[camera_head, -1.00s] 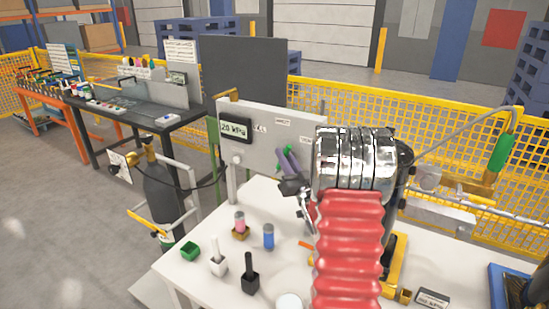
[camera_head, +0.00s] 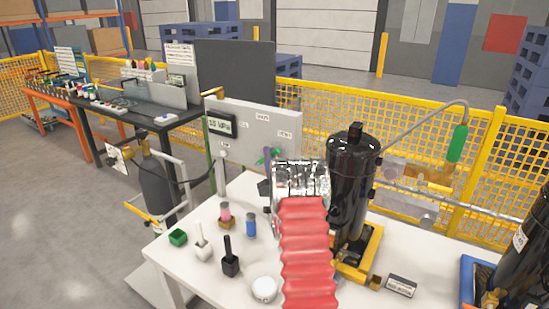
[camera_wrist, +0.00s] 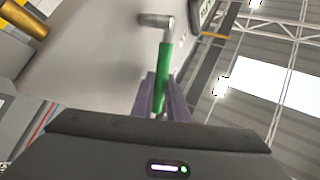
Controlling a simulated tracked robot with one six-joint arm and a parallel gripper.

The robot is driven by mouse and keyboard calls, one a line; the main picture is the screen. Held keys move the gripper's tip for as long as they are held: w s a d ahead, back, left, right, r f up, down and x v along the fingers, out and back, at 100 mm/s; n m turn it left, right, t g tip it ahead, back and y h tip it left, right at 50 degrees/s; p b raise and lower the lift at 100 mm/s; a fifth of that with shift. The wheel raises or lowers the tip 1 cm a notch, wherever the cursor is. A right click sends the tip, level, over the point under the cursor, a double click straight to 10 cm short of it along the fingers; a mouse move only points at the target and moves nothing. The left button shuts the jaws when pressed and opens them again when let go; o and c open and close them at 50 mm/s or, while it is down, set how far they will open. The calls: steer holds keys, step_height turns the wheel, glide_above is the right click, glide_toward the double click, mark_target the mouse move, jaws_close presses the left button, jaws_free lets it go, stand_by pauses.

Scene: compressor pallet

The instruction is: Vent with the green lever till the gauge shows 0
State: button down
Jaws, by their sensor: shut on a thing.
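The green lever (camera_head: 266,156) is on the grey panel (camera_head: 240,150), low on its right part, partly hidden by my arm. In the wrist view the green lever (camera_wrist: 165,66) hangs from a metal pivot. My gripper (camera_wrist: 163,90) is shut on its lower end, with a purple-grey finger on each side. In the head view my arm hides most of the gripper. The gauge (camera_head: 219,125) is a dark box at the panel's upper left; its blurred digits seem to read a two-digit number, not 0.
The white table (camera_head: 190,270) holds a red-topped piece (camera_head: 225,213), a blue cylinder (camera_head: 251,225), a green block (camera_head: 178,237), a white handle (camera_head: 202,245) and a black handle (camera_head: 230,258). A black canister (camera_head: 352,190) stands close right of my arm.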

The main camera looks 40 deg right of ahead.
steer(key=shift+s+d+m+h, duration=0.1)
steer(key=shift+m+h, duration=0.2)
steer(key=c, duration=2)
jaws_free()
steer(key=shift+f, duration=0.1)
